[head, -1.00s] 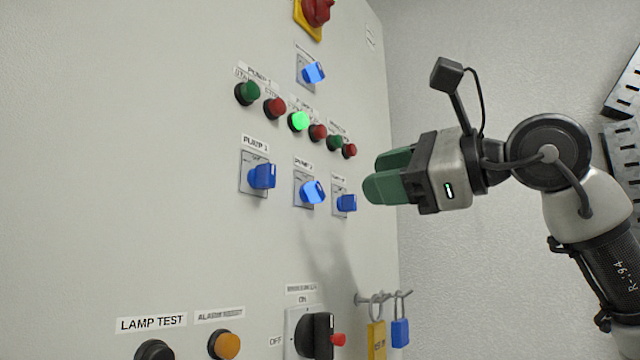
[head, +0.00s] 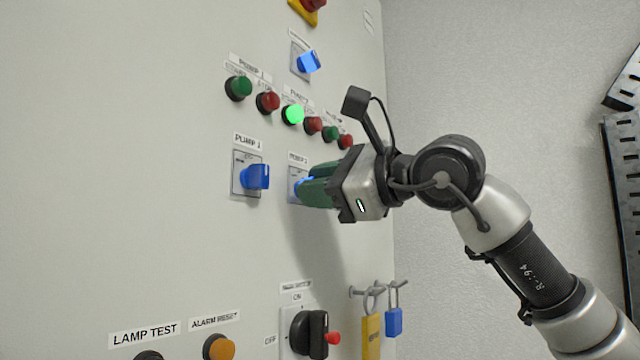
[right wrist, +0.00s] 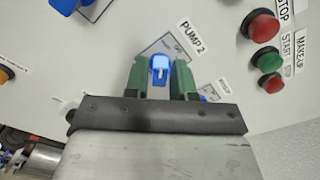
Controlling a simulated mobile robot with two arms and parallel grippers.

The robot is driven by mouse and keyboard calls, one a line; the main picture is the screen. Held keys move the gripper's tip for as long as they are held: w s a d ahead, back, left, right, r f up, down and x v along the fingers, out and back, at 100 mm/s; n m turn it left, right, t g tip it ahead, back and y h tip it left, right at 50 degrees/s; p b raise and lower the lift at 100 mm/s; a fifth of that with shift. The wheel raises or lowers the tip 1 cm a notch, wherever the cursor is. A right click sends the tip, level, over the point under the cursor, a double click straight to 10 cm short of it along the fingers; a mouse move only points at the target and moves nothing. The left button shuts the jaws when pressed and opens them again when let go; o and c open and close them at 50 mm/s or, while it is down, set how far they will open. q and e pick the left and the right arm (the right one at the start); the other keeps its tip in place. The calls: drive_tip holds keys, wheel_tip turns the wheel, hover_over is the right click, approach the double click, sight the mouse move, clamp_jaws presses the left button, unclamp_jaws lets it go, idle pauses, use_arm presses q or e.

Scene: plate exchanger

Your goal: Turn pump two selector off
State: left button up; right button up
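The pump two selector is a blue knob (right wrist: 160,68) on a pale square plate, below its PUMP 2 label (right wrist: 190,38). In the head view the knob (head: 302,184) is mostly hidden by my right gripper (head: 312,187). The green fingers of my right gripper, also in the right wrist view (right wrist: 160,80), stand apart on either side of the knob, with the knob between them. Whether they touch it is hard to tell. My left gripper is not in view.
The PUMP 1 selector (head: 255,177) is close on the left. Above are a lit green button (head: 292,115), other push buttons and another blue selector (head: 309,62). Below are a black rotary switch (head: 312,334) and hanging padlocks (head: 371,338). A grey wall is on the right.

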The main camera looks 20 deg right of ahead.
clamp_jaws()
drive_tip(key=shift+d+r+m+b, duration=0.1)
drive_tip(key=shift+m+b, duration=2.4)
drive_tip(key=shift+m, duration=1.9)
drive_tip(key=shift+o, duration=1.8)
unclamp_jaws()
